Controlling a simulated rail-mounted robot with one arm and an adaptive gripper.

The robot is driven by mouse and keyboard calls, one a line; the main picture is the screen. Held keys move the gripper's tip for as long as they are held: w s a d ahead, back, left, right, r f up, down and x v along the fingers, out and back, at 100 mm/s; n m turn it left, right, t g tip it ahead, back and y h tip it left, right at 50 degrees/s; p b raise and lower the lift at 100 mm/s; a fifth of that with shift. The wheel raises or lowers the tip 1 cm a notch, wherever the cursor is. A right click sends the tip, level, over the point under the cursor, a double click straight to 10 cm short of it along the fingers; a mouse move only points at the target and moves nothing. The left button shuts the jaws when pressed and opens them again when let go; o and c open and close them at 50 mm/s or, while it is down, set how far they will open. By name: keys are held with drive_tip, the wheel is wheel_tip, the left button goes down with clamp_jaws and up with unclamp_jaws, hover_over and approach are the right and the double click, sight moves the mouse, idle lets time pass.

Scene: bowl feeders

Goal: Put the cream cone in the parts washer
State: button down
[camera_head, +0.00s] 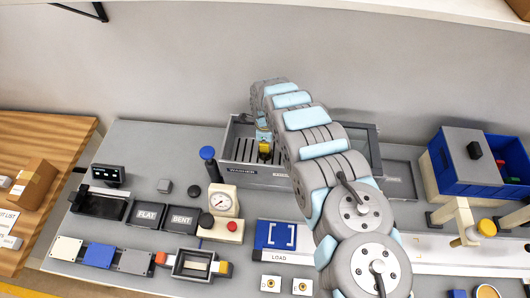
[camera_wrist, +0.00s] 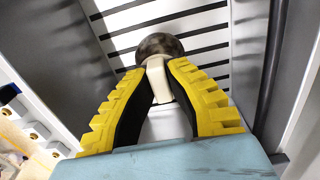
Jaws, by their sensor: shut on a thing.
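The parts washer (camera_head: 255,179) is a grey open box with a slatted floor, at the back middle of the bench in the head view. My gripper (camera_head: 264,150) is down at the washer, over its slats. In the wrist view my gripper (camera_wrist: 159,68) has its yellow-ridged fingers shut on a cream piece (camera_wrist: 157,84), which I take for the cream cone. A round brown thing (camera_wrist: 160,45) shows just past the fingertips; I cannot tell if it is part of the held piece. The washer's slatted floor (camera_wrist: 205,42) lies beyond. In the head view the held piece is hidden.
A blue-topped post (camera_head: 207,153) and a dial gauge (camera_head: 222,200) stand left of and before the washer. A blue bin (camera_head: 470,187) stands at the right. The washer's grey walls (camera_wrist: 45,45) rise close on both sides of my gripper.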

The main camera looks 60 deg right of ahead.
drive_tip(key=shift+w+f+b, duration=0.1)
drive_tip(key=shift+f+b, duration=0.4)
drive_tip(key=shift+f, duration=2)
drive_tip(key=shift+f, duration=0.25)
drive_tip(key=c, duration=1.2)
unclamp_jaws()
drive_tip(key=shift+c, duration=0.2)
drive_tip(key=shift+r, duration=0.15)
drive_tip(key=shift+r+p, duration=0.5)
drive_tip(key=shift+r, duration=0.95)
drive_tip(key=shift+r+b, duration=0.45)
drive_tip(key=shift+r, duration=4.15)
